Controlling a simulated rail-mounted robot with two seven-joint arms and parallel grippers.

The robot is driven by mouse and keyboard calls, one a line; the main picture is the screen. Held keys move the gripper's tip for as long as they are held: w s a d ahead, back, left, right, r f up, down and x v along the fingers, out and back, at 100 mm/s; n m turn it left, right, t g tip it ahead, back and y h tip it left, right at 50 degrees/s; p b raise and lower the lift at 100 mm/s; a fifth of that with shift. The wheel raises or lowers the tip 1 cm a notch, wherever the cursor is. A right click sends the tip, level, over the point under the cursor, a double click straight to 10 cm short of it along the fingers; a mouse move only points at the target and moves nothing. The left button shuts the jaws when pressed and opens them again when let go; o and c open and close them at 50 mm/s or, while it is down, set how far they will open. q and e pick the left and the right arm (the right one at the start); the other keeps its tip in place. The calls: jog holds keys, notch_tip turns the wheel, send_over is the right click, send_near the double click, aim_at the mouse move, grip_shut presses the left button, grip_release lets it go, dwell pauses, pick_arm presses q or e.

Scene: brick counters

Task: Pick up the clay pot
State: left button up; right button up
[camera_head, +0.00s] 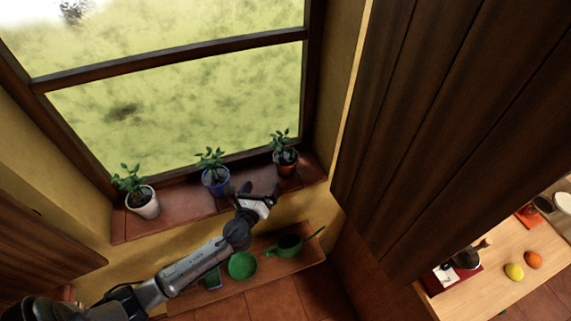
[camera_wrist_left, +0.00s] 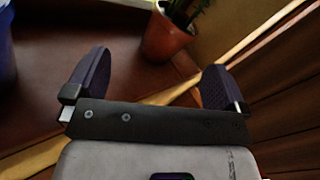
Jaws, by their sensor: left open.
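The clay pot (camera_head: 285,164), reddish-brown with a green plant, stands upright on the tiled windowsill at its right end. In the left wrist view the clay pot (camera_wrist_left: 166,36) shows beyond the open fingers, near the top middle, with its upper part and plant cut off by the frame edge. My left gripper (camera_head: 258,192) is open and empty, in front of the sill between the blue pot and the clay pot. The fingers (camera_wrist_left: 155,85) are apart from the clay pot. My right gripper is in neither view.
A blue pot (camera_head: 215,181) and a white pot (camera_head: 143,203) with plants stand on the sill (camera_head: 180,208) to the left. Below is a shelf with a green bowl (camera_head: 242,265) and green pan (camera_head: 289,245). A dark wooden cabinet (camera_head: 440,90) hangs to the right.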

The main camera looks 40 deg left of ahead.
pick_arm(q)
jog(key=d+m+h, duration=0.1)
jog(key=d+m, duration=0.1)
jog(key=m, duration=0.3)
send_near(285, 159)
jog(key=shift+t+h, duration=0.3)
jog(key=x, duration=0.4)
jog(key=shift+w+a+f, duration=0.25)
jog(key=shift+a, duration=0.05)
jog(key=x, duration=0.4)
jog(key=shift+w+f+b, duration=0.1)
jog(key=shift+f+b, duration=0.1)
jog(key=shift+b, duration=0.1)
jog(key=shift+w+a, duration=0.2)
jog(key=shift+w, duration=0.35)
jog(key=c, duration=1)
jog(key=shift+r, duration=0.1)
